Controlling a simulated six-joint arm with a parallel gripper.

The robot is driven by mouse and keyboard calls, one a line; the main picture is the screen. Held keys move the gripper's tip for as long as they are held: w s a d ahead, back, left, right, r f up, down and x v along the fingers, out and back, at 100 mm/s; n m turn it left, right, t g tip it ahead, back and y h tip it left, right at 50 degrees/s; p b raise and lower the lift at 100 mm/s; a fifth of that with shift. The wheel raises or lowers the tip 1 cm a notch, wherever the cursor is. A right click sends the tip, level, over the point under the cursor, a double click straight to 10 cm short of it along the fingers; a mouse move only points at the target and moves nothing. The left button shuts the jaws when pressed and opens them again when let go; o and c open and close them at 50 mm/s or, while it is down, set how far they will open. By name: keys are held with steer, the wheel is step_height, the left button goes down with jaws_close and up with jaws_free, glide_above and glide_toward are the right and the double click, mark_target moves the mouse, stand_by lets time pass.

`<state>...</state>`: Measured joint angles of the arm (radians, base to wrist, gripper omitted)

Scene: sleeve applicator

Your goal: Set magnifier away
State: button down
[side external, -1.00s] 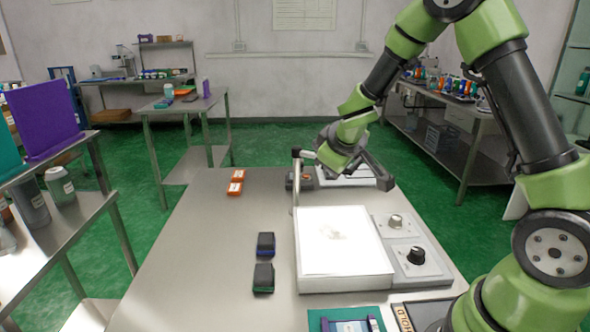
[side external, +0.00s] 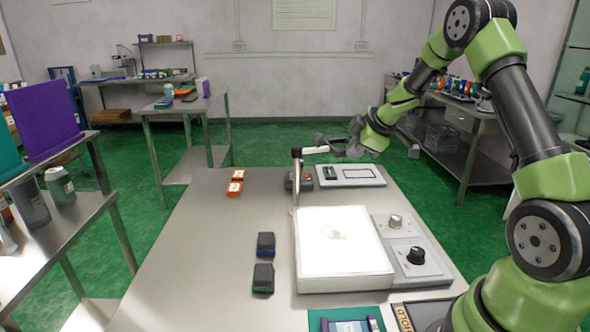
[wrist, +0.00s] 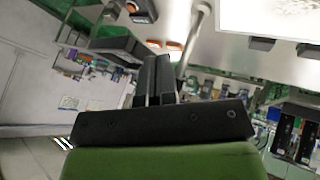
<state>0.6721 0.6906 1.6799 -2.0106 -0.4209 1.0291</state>
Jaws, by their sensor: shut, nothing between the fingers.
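A swing-arm stand, which looks like the magnifier's mount, has an upright post (side external: 297,185) at the left back corner of the glowing light box (side external: 345,282). A short pale arm (side external: 316,150) runs right from its top toward my gripper. I cannot clearly make out the lens; it may be hidden by my gripper or blend with it. My gripper (side external: 322,140) is above the back of the table beside this arm. In the wrist view its dark fingers (wrist: 156,75) are together with nothing between them. A pale post (wrist: 195,35) shows just right of the fingers there.
A white plate with a black outline (side external: 372,181) lies at the table's back. A control box with two knobs (side external: 415,256) adjoins the light box. Dark blocks (side external: 264,278), orange blocks (side external: 236,181) and a dark item (side external: 291,181) stand to the left. The table's left front is clear.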

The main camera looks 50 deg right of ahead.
steer(key=shift+w+d+n+y, duration=0.5)
steer(key=shift+w+d+n, duration=0.1)
steer(key=shift+d+n, duration=0.25)
steer(key=s+f+v, duration=0.1)
steer(key=s+v, duration=0.1)
steer(key=v, duration=1)
steer(key=shift+s+a+f, duration=0.2)
steer(key=shift+s+f, duration=0.05)
